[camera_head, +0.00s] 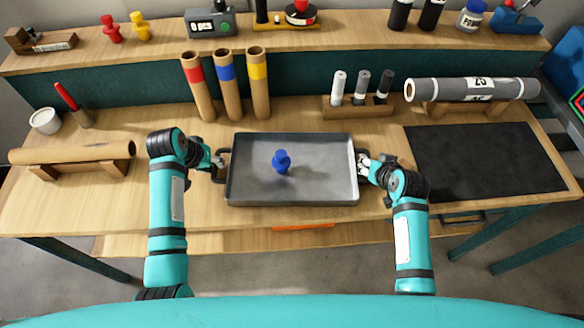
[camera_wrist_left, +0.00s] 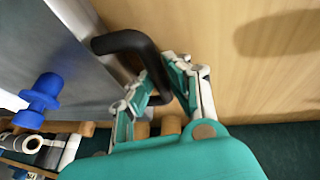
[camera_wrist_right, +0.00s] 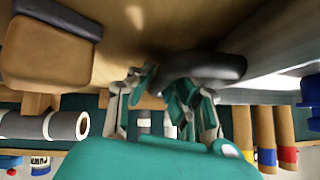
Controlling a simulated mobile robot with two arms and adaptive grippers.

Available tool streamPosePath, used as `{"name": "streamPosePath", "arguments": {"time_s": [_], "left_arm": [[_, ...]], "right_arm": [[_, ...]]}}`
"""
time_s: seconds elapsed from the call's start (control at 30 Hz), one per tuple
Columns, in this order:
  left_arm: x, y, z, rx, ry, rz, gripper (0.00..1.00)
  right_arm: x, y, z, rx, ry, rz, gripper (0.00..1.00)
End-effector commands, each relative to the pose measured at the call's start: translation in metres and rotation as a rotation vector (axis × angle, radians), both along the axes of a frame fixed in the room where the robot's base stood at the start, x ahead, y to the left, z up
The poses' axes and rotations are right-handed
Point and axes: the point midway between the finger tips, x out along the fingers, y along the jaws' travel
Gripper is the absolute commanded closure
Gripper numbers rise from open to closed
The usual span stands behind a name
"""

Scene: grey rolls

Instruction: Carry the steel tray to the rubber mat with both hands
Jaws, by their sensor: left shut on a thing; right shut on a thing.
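The steel tray (camera_head: 320,180) is grey with a raised rim and a dark handle at each end. It is at the middle of the table, with a blue peg-shaped piece (camera_head: 282,161) standing in it. My left gripper (camera_head: 218,163) is shut on the tray's left handle, a dark loop (camera_wrist_left: 130,42) in the left wrist view. My right gripper (camera_head: 364,163) is shut on the right handle, which also shows in the right wrist view (camera_wrist_right: 205,66). The black rubber mat (camera_head: 485,158) lies flat on the right of the table. Whether the tray touches the table is hard to tell.
A grey roll (camera_head: 472,90) rests on a wooden cradle behind the mat. A brown roll (camera_head: 72,153) on a stand lies at the left. Three tubes (camera_head: 228,85) and a holder with three markers (camera_head: 358,108) stand behind the tray. The mat's surface is clear.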

Motion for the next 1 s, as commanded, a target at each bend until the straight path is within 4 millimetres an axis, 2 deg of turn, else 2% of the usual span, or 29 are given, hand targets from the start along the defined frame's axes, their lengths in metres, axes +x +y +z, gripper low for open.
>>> {"name": "streamPosePath", "arguments": {"time_s": [0.27,0.7,1.0], "left_arm": [[0.000,0.001,0.006,0.002,-0.001,-0.001,1.00],[0.000,0.001,0.050,0.003,-0.001,-0.001,1.00],[0.000,0.001,0.050,0.004,-0.001,0.000,1.00]], "right_arm": [[0.000,-0.001,0.006,0.000,-0.001,-0.003,1.00],[0.000,-0.002,0.050,-0.001,-0.001,-0.004,1.00],[0.001,-0.002,0.051,-0.001,-0.002,-0.005,1.00]]}}
